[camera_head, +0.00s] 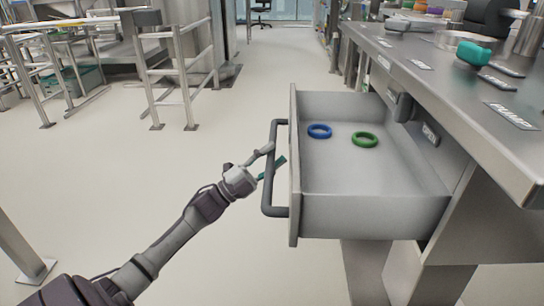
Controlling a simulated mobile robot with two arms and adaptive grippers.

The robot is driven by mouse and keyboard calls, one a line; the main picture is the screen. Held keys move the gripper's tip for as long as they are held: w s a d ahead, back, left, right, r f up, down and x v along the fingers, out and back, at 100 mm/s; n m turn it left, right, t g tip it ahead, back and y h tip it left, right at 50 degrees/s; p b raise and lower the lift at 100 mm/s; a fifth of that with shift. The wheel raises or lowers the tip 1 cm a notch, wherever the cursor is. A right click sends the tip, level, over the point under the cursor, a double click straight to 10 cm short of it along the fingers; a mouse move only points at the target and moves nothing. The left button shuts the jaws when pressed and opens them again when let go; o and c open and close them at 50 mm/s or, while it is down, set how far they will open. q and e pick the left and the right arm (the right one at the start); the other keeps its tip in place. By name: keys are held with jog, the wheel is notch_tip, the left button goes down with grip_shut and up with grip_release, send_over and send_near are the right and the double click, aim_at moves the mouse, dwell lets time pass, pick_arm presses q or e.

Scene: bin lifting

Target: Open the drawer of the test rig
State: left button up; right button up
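The grey drawer (372,217) of the test rig (457,104) stands pulled out to the left, with its inside in view. Its dark bar handle (270,170) is on the drawer front (294,166). My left gripper (269,163) is at the handle, with fingers on either side of the bar near its middle. Whether the fingers press on the bar is hard to tell at this size. A blue ring (319,131) and a green ring (365,139) lie apart on the drawer floor. My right gripper is out of view.
The rig's top carries a teal piece (474,54), labels and metal parts. Metal railings (178,75) stand at the back left. The floor (120,185) left of the drawer is clear. A chair (261,12) is far back.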

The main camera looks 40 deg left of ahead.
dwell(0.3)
pick_arm(q)
jog(key=v, duration=1.2)
